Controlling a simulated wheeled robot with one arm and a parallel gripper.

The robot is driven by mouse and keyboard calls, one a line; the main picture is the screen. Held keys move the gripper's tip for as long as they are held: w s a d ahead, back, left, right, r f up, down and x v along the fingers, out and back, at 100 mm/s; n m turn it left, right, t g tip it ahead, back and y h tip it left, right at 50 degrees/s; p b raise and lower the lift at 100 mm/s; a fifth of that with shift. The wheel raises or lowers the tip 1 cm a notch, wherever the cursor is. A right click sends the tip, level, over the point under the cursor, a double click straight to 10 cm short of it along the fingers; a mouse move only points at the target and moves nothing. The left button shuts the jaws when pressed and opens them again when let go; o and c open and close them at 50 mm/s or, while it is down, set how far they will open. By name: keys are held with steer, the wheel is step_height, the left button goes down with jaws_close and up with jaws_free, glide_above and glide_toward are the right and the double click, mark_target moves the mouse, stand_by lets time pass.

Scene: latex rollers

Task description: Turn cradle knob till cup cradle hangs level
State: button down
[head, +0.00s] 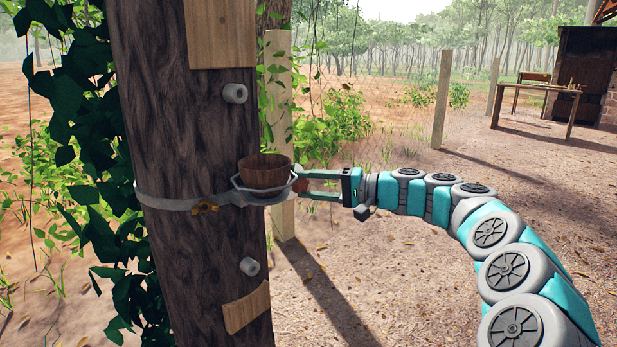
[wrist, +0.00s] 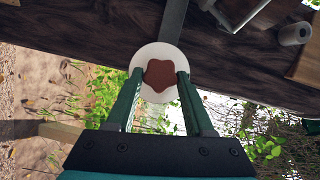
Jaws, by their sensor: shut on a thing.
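In the head view a brown wooden cup (head: 264,168) sits in a grey cradle (head: 252,190) held by a metal band (head: 165,200) around a tree trunk. The cup's rim looks close to level; I cannot tell a small tilt. In the wrist view a reddish-brown lobed knob (wrist: 160,76) lies over a round white disc (wrist: 144,56). My gripper (head: 303,185) reaches in from the right, beside the cradle. It is shut on the knob, one fingertip on each side, as the wrist view (wrist: 160,88) shows. The knob is mostly hidden in the head view.
Two pale rollers stick out from the trunk (head: 180,110), one above the cradle (head: 235,93) and one below (head: 250,266). Wooden panels are fixed at top (head: 220,35) and bottom (head: 247,307). Ivy (head: 110,200) covers the trunk's left side. Posts and a table (head: 540,88) stand far back.

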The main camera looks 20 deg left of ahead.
steer(key=shift+m+y+p, duration=0.3)
steer(key=shift+m+p, duration=0.05)
steer(key=shift+m, duration=0.45)
steer(key=shift+f, duration=0.1)
steer(key=shift+c, duration=1.4)
jaws_free()
steer(key=d, duration=0.8)
steer(key=shift+b, duration=0.3)
